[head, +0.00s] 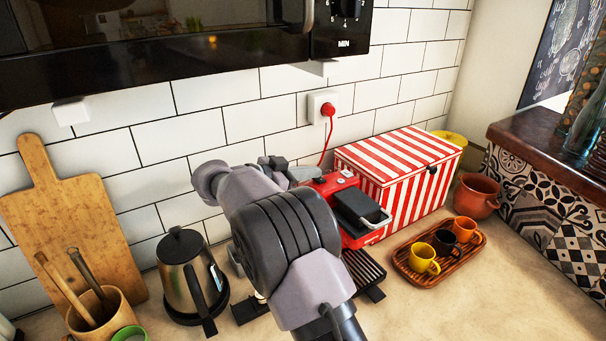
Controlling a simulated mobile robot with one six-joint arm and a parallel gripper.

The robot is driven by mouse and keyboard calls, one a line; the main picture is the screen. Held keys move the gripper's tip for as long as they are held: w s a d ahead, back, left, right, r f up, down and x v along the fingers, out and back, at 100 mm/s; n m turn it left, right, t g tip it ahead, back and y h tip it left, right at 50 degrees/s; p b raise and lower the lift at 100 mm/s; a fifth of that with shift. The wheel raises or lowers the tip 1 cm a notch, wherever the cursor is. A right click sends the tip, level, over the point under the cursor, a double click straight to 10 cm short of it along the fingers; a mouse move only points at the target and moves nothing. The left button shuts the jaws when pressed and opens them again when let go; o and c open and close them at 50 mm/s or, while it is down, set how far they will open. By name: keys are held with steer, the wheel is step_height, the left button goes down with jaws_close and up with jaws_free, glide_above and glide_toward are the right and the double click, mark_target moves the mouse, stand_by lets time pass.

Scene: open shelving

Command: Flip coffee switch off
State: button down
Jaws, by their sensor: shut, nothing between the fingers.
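The red coffee machine (364,238) stands on the counter against the tiled wall, partly hidden behind my arm. Its red cable runs up to a red plug (328,110) in a white wall socket. A black part with a metal handle sits at its right front. I cannot make out the switch; my arm covers much of the machine's left and middle. My gripper (293,173) is small and partly hidden at the back, by the machine's top left edge. It is shut and holds nothing. I cannot tell whether it touches the machine.
A steel kettle (180,272) stands left of my arm. A red-striped box (405,185) is close on the machine's right. A wooden tray (412,275) with three cups lies in front of the box. A dark microwave (180,50) hangs above.

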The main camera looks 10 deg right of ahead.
steer(key=p+v, duration=0.4)
steer(key=v, duration=1.3)
steer(key=shift+a, duration=0.25)
steer(key=shift+s, duration=0.1)
